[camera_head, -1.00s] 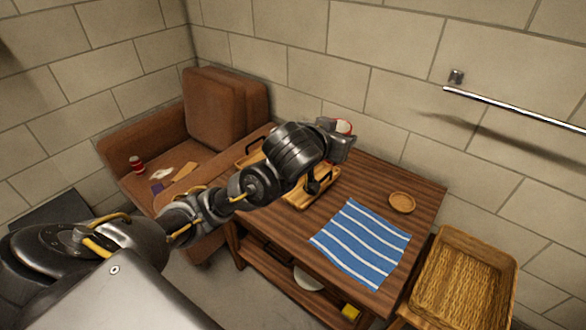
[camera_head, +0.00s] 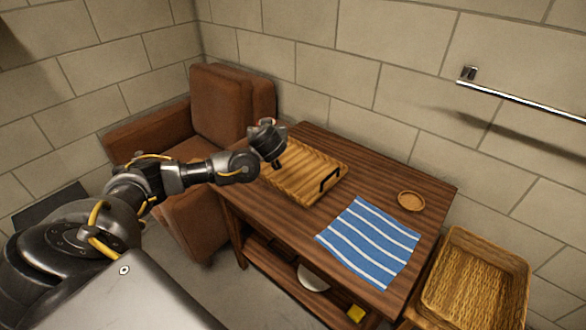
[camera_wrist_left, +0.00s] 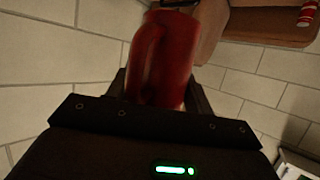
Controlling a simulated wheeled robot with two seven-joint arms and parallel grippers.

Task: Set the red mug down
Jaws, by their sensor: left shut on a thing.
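In the left wrist view a red mug (camera_wrist_left: 160,62) sits between my left gripper's fingers (camera_wrist_left: 162,92), its handle side facing the camera. The gripper is shut on it. In the head view my left gripper (camera_head: 268,143) is near the table's back-left corner, at the left end of the wooden tray. The mug is almost wholly hidden behind it there. The wooden tray (camera_head: 300,182) has a black handle and lies on the brown wooden table (camera_head: 378,180); its visible part is empty. My right gripper is not in view.
A blue striped cloth (camera_head: 370,240) and a round wooden coaster (camera_head: 411,201) lie on the table. A wicker basket (camera_head: 451,291) stands at the right. A brown armchair (camera_head: 232,105) is left of the table. A metal rail (camera_head: 520,105) is on the wall.

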